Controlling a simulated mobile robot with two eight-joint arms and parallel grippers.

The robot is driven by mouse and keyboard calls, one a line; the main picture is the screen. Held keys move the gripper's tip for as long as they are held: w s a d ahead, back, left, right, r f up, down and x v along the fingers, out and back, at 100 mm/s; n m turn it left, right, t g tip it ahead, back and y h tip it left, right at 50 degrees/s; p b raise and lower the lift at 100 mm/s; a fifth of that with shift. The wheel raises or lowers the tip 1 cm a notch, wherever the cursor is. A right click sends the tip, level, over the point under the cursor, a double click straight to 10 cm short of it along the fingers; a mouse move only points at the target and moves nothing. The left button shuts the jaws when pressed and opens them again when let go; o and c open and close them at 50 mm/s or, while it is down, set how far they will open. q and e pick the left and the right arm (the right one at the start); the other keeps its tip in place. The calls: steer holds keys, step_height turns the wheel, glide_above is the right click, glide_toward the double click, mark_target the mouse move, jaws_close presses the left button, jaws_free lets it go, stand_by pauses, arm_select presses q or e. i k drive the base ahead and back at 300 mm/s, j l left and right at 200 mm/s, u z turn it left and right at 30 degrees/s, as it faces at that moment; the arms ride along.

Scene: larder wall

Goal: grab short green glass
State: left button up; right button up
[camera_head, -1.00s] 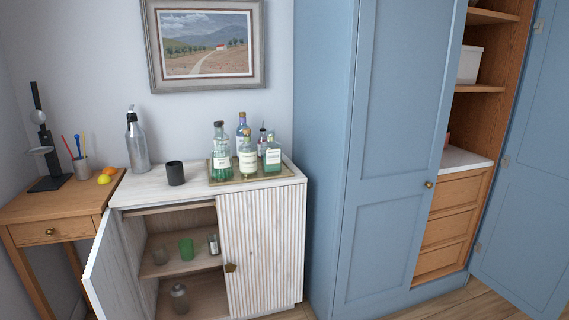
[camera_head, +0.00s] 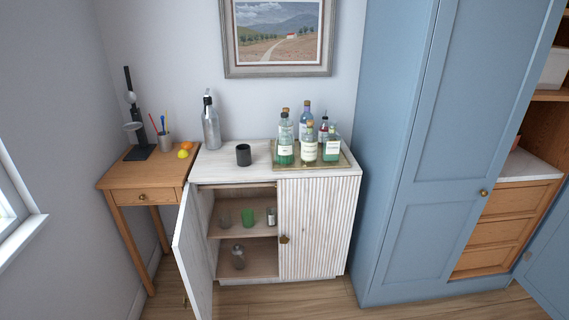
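A short green glass (camera_head: 248,217) stands upright on the upper inner shelf of the white cabinet (camera_head: 318,232). A clear glass (camera_head: 225,219) is to its left and another small glass (camera_head: 271,216) is to its right on the same shelf. The cabinet's left door (camera_head: 192,250) stands open and its right door is shut. Neither of my grippers shows in the view.
A clear jar (camera_head: 238,257) stands on the lower shelf. On the cabinet top are a black cup (camera_head: 243,154), a grey siphon bottle (camera_head: 210,123) and a tray (camera_head: 284,165) of several bottles. A wooden side table (camera_head: 124,175) is left; a blue cupboard (camera_head: 428,150) is right.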

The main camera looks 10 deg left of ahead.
mark_target(247, 215)
steer(key=i+j, duration=0.1)
steer(key=j, duration=0.3)
steer(key=i+j, duration=0.15)
steer(key=j, duration=0.2)
steer(key=i+j, duration=0.1)
steer(key=j, duration=0.3)
steer(key=i+j, duration=0.1)
steer(key=j, duration=0.3)
steer(key=i+j, duration=0.15)
steer(key=j, duration=0.2)
steer(key=i+j, duration=0.1)
steer(key=j, duration=0.3)
steer(key=i+j, duration=0.1)
steer(key=j, duration=0.25)
steer(key=i+j+u, duration=0.1)
steer(key=j, duration=0.3)
steer(key=i+l+u, duration=0.1)
steer(key=l, duration=0.4)
steer(key=i+l+u, duration=0.1)
steer(key=l, duration=0.4)
steer(key=i+l, duration=0.25)
steer(key=l, duration=0.25)
steer(key=i+l+u, duration=0.15)
steer(key=l, duration=0.35)
steer(key=l+u, duration=0.1)
steer(key=l, duration=0.4)
steer(key=i, duration=0.05)
